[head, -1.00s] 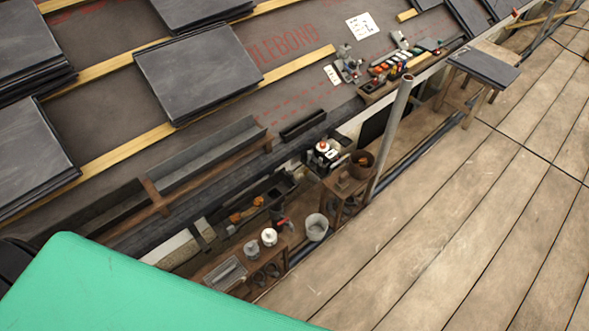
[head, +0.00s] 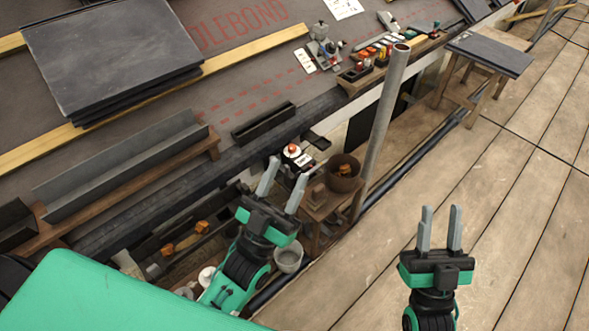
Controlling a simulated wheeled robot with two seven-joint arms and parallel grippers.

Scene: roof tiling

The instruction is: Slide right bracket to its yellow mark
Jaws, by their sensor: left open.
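My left gripper (head: 284,178) is in the lower middle of the head view, fingers up and apart, empty. It appears in front of the eaves edge, left of the small wooden stand. My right gripper (head: 440,228) is at the lower right over the plank deck, fingers apart and empty. A small dark bracket-like piece (head: 316,141) shows at the eaves edge, just beyond the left gripper. I cannot tell whether it is the right bracket. I cannot make out a yellow mark. The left gripper and arm hide part of the eaves and the shelf below.
A grey gutter length (head: 125,165) lies on a wooden support along the eaves. A short black channel (head: 263,123) lies right of it. A grey pole (head: 382,125) rises beside the stand with a brown bucket (head: 343,175).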

